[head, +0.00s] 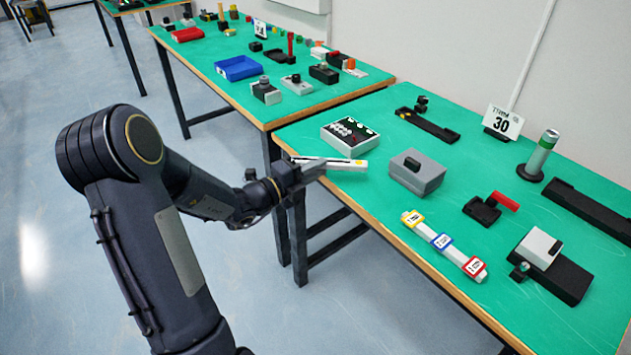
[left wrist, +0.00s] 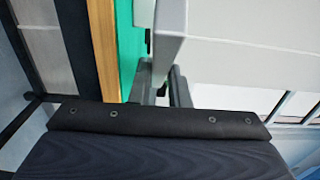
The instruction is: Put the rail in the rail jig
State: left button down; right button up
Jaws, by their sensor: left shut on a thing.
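My left gripper (head: 318,168) is at the near left edge of the green table, shut on a slim white bar, which I take to be the rail (head: 345,164). The rail lies roughly level across the fingers, near the white control box. A long black holder with an upright knob, possibly the rail jig (head: 428,125), lies at the back of the table. My right gripper is not seen.
A white strip with yellow, blue and red labels (head: 427,232) lies along the front edge. Another long black base (head: 592,208) lies at right.

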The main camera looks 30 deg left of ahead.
pick_arm(q)
jog(key=shift+w+a+f+b, duration=0.15)
jog(key=shift+f+b, duration=0.2)
jog(key=shift+f, duration=1.4)
jog(key=shift+f, duration=0.1)
jog(key=c, duration=1.4)
grip_release()
jog(key=shift+o, duration=0.2)
